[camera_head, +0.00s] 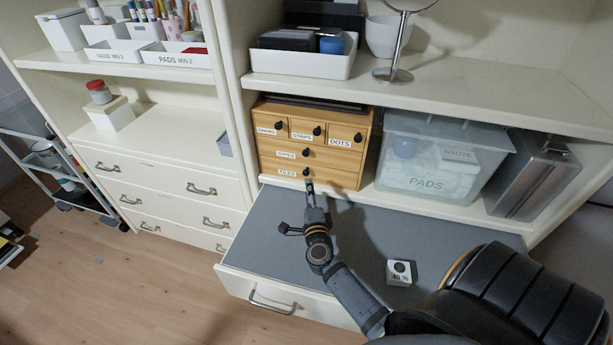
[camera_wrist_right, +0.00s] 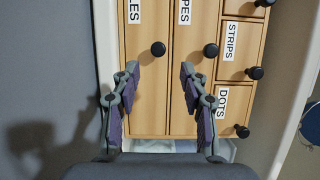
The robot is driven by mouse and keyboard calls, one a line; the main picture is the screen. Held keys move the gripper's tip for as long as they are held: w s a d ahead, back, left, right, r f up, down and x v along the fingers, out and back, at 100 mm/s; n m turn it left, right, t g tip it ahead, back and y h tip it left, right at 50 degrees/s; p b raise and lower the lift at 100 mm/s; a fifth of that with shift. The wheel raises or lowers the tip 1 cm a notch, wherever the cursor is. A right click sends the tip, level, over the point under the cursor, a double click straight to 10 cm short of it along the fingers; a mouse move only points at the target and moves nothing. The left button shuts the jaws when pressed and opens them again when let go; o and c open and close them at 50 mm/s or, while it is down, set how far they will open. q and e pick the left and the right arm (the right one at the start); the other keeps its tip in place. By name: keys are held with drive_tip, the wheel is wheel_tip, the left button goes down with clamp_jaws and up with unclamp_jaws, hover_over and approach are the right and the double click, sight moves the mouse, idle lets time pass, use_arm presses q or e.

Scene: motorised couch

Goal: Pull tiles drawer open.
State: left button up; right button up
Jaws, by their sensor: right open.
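The wooden drawer box (camera_head: 316,143) stands on the shelf, with several labelled drawers and dark knobs. The TILES drawer (camera_head: 325,178) is the lowest one and is closed. Its dark knob (camera_head: 306,172) shows just beyond my right gripper (camera_head: 310,188). In the right wrist view the box appears turned sideways, with the TILES drawer (camera_wrist_right: 143,95) at the left. There, the TILES knob (camera_wrist_right: 158,48) lies between and slightly ahead of the open fingertips of my right gripper (camera_wrist_right: 159,69). The fingers do not visibly touch the knob. My left gripper is not in view.
A grey-topped pulled-out surface (camera_head: 350,230) extends below the box. A small white block marked 40 (camera_head: 399,272) rests on it. A clear PADS bin (camera_head: 435,160) and a grey case (camera_head: 525,178) stand right of the box. A shelf (camera_head: 450,95) runs above.

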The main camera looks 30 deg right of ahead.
sight(306, 174)
drive_tip(key=x, duration=0.3)
drive_tip(key=shift+s+f, duration=0.1)
drive_tip(key=shift+f, duration=0.05)
drive_tip(key=x, duration=0.3)
drive_tip(key=shift+w+d, duration=0.1)
drive_tip(key=shift+w, duration=0.25)
drive_tip(key=shift+d, duration=0.1)
drive_tip(key=shift+w, duration=0.1)
drive_tip(key=shift+c, duration=1.3)
drive_tip(key=c, duration=0.5)
clamp_jaws()
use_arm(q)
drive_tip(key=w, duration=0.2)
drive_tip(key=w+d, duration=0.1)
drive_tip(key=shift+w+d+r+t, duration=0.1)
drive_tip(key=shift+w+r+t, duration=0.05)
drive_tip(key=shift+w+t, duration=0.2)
